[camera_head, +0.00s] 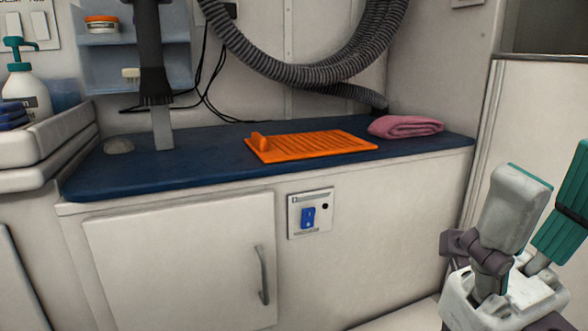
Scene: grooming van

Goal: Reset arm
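My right gripper (549,182) is in the lower right of the head view, its fingers pointing up. One finger shows its grey back and the other its teal pad, with a gap between them. It is open, with nothing seen between the fingers. It is in front of the counter's right end, apart from the counter and the things on it. Part of the right finger is cut off by the picture's edge. My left gripper is not in view.
A blue-topped counter (205,152) holds an orange ridged mat (320,147), a folded pink towel (405,126) and a dark upright post (152,50). A grey hose (290,62) hangs behind. A pump bottle (25,95) stands left. A pale panel (520,110) is behind the gripper.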

